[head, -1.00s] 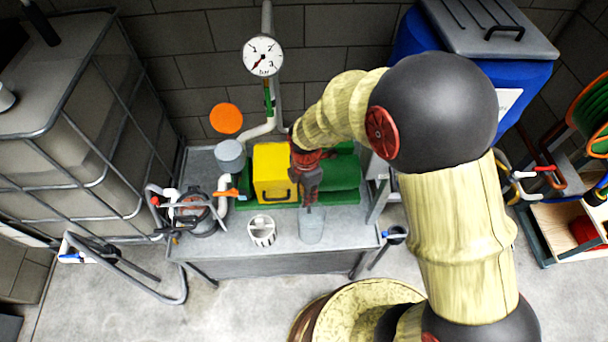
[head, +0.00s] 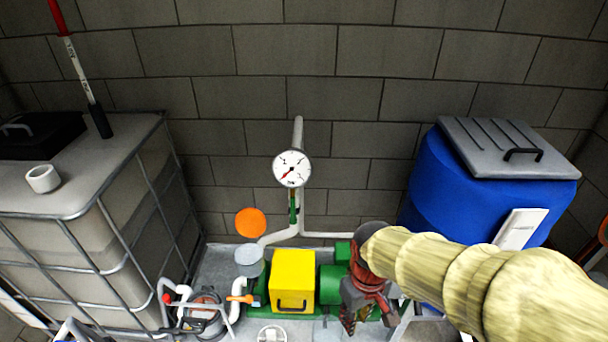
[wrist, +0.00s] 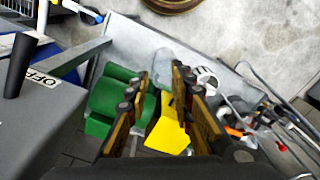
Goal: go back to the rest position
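My gripper (head: 352,318) hangs at the end of my arm, in front of the green machinery at the right of the workbench in the head view. In the wrist view, the two fingers of my gripper (wrist: 161,72) stand apart with nothing between them. Below them lie a yellow box (wrist: 168,137) and green cylinders (wrist: 112,98). The yellow box (head: 294,278) is left of my gripper in the head view. A white slotted basket (wrist: 207,77) is on the bench, only partly visible at the bottom of the head view.
A blue tank (head: 440,190) with a grey lid stands to the right, near my arm. A caged tank (head: 130,235) is at the left. A pressure gauge (head: 292,169) and pipes rise against the block wall behind the bench. An orange disc (head: 250,222) is left of the pipe.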

